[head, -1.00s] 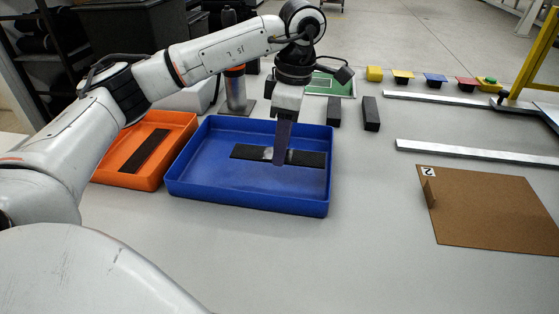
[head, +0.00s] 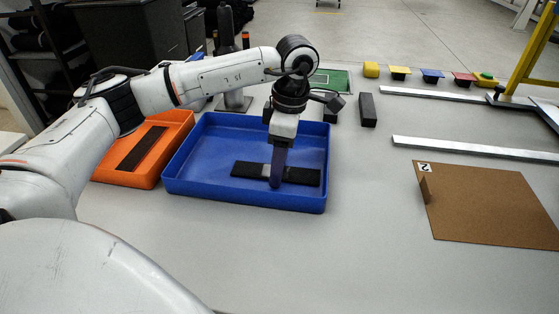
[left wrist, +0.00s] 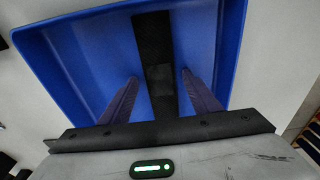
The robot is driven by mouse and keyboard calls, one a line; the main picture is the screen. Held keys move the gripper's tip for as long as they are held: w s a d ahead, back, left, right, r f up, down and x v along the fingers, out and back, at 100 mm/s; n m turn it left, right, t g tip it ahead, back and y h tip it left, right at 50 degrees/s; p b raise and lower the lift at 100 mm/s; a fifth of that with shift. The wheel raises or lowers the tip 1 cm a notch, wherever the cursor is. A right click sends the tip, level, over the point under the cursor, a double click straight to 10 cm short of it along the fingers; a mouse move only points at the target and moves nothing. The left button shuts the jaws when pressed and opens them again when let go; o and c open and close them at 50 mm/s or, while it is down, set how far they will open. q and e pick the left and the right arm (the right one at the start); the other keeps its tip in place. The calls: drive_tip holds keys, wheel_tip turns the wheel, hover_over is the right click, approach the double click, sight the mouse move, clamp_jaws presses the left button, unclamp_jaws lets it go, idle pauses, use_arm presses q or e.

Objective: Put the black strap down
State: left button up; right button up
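The black strap (head: 305,176) has a small light patch near its middle and lies in the blue tray (head: 180,181), toward the tray's right side. In the left wrist view, the strap (left wrist: 154,50) runs between the two purple fingers of my left gripper (left wrist: 159,76). Blue tray floor shows between each finger and the strap, so the gripper is open and not clamping it. In the head view my left gripper (head: 276,185) points straight down over the strap's middle. My right gripper is in neither view.
An orange tray (head: 178,150) with another dark strip (head: 141,148) stands left of the blue tray. Black blocks (head: 368,110) and a green board (head: 333,79) lie behind. A brown board (head: 480,205) and metal rails (head: 470,149) are on the right. The front table is clear.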

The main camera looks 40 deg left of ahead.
sight(286, 173)
use_arm(q)
wheel_tip(286, 173, up, 12)
drive_tip(key=d, duration=0.1)
drive_tip(key=shift+w+d+r, duration=0.15)
drive_tip(key=shift+w, duration=0.2)
idle(1.9)
